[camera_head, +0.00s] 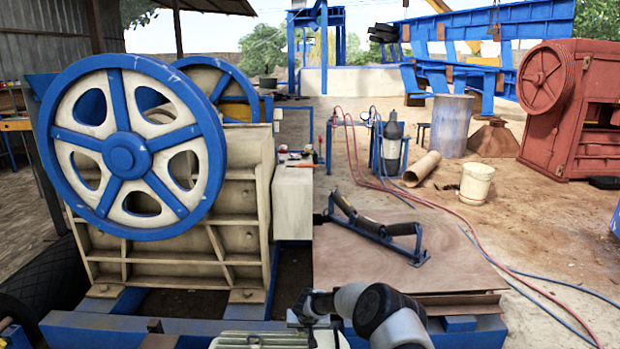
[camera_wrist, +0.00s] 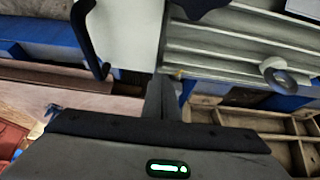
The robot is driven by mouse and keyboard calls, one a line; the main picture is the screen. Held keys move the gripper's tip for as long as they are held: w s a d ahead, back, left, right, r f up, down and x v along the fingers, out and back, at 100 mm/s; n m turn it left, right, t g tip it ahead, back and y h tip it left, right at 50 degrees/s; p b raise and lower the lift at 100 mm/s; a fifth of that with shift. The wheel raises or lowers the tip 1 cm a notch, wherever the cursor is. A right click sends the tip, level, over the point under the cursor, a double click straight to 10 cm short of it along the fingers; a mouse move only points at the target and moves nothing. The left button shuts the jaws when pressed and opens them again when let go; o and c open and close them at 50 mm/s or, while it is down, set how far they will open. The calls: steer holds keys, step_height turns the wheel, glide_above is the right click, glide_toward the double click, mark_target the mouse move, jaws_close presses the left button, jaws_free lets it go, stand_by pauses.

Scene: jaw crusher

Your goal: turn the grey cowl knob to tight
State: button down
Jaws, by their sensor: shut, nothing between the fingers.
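My gripper (camera_head: 308,308) is at the bottom centre of the head view, just above a pale ribbed motor housing (camera_head: 252,341). In the wrist view my gripper (camera_wrist: 161,97) has its dark fingers closed together, with nothing between them. Beyond them are a smooth pale cowl (camera_wrist: 130,35) and the grey ribbed housing (camera_wrist: 225,50). A dark lobed piece (camera_wrist: 200,7) is cut off at the top edge; I cannot tell whether it is the cowl knob. No grey knob can be clearly made out in either view.
The blue flywheel (camera_head: 124,154) and crusher body are at left. Boards (camera_head: 450,275) carrying a blue-and-black tool (camera_head: 375,230) lie beyond my arm.

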steer(key=shift+s+a, duration=0.1)
steer(key=shift+a, duration=0.75)
steer(key=shift+a, duration=0.1)
steer(key=shift+a, duration=0.25)
steer(key=shift+a, duration=0.6)
stand_by(0.4)
